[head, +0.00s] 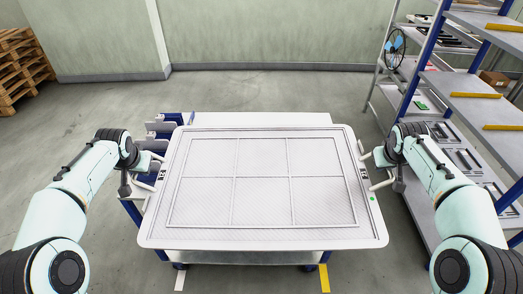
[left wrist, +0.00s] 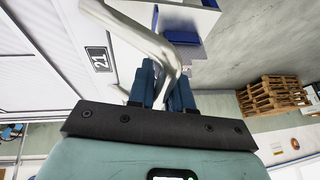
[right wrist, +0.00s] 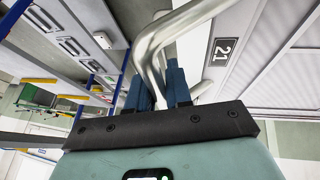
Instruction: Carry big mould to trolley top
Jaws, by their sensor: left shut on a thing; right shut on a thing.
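The big mould (head: 262,185) is a wide pale panel with a raised rib grid, lying roughly level in front of me in the head view. It covers most of the trolley top (head: 262,119), which shows as a white strip behind it. I cannot tell whether the mould touches the trolley top. My left gripper (head: 146,163) is shut on the mould's left handle, a bent metal bar (left wrist: 165,45). My right gripper (head: 379,158) is shut on the right handle (right wrist: 150,42).
A metal shelf rack (head: 455,75) with blue posts and yellow strips stands close on the right. Wooden pallets (head: 22,65) are at the far left. The floor (head: 270,92) behind the trolley is clear. White and yellow floor marks lie below the trolley's front.

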